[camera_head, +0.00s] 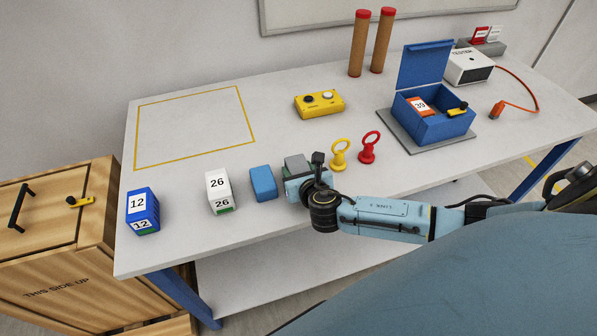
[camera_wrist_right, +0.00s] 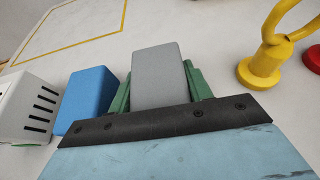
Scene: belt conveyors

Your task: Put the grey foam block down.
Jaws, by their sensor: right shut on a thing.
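The grey foam block (camera_wrist_right: 160,75) is between the two green fingers of my right gripper (camera_wrist_right: 160,90), which is shut on it. In the head view the block (camera_head: 296,163) shows just beyond my right gripper (camera_head: 299,172), at the front part of the table. Whether the block touches the table or is held slightly above it, I cannot tell. A blue block (camera_head: 263,183) stands just left of it, apart from the gripper. My left gripper is not in view.
On the white table (camera_head: 190,180) stand a white box 26 (camera_head: 219,190), a blue box 12 (camera_head: 142,210), yellow (camera_head: 339,156) and red (camera_head: 368,150) ring-topped pegs, a yellow button box (camera_head: 319,104) and an open blue box (camera_head: 440,126). The yellow-outlined area (camera_head: 195,125) is empty.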

